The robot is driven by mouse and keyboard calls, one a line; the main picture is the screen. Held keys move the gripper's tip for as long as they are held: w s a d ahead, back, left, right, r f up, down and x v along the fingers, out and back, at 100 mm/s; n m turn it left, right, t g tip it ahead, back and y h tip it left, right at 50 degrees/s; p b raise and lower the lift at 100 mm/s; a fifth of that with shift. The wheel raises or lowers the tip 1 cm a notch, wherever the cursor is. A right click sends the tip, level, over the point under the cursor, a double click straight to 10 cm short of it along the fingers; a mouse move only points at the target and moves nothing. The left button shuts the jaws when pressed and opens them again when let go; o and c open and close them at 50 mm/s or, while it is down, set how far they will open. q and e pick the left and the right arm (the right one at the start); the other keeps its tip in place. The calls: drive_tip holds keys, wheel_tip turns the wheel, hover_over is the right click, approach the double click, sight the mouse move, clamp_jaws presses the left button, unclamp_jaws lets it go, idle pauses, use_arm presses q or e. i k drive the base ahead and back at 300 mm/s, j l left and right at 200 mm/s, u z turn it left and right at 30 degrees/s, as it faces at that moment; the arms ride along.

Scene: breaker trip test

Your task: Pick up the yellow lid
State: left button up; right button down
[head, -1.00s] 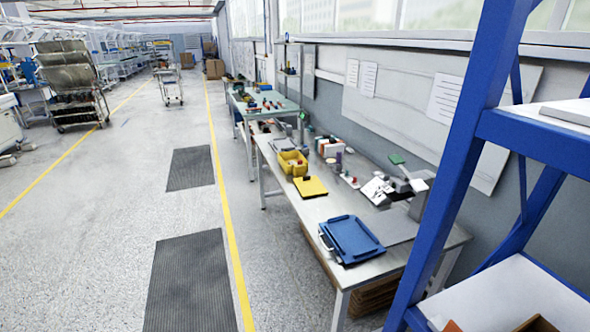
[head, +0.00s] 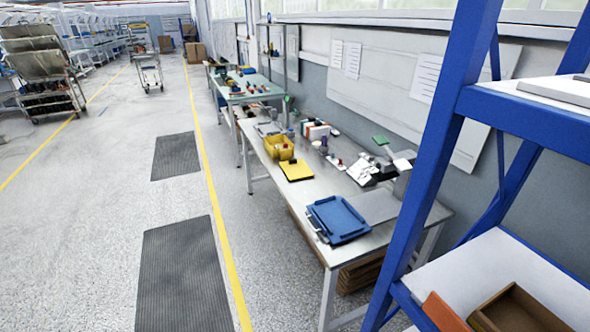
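A flat yellow lid (head: 296,170) lies on the long workbench (head: 285,198), near its left edge. It sits between a yellow bin (head: 278,147) behind it and a blue tray (head: 338,219) in front of it. The lid has a dark edge along its near side. Neither of my grippers shows in the head view, and nothing is seen touching the lid.
A blue shelf rack (head: 435,150) stands close on the right, with a brown open box (head: 517,310) on its lower shelf. A grey device (head: 400,168) stands on the bench's right side. Dark floor mats (head: 182,275) and open floor lie left of the bench.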

sight(294, 168)
drive_tip(key=i+j+u, duration=0.4)
drive_tip(key=i, duration=0.55)
drive_tip(key=i+j+u, duration=0.1)
drive_tip(key=i+u, duration=0.35)
drive_tip(key=i, duration=0.5)
drive_tip(key=i+j+z, duration=0.1)
drive_tip(key=i+z, duration=0.25)
drive_tip(key=i, duration=0.2)
drive_tip(key=i+j+z, duration=0.3)
drive_tip(key=i, duration=0.2)
drive_tip(key=i+j+z, duration=0.35)
drive_tip(key=i, duration=0.15)
drive_tip(key=l, duration=0.1)
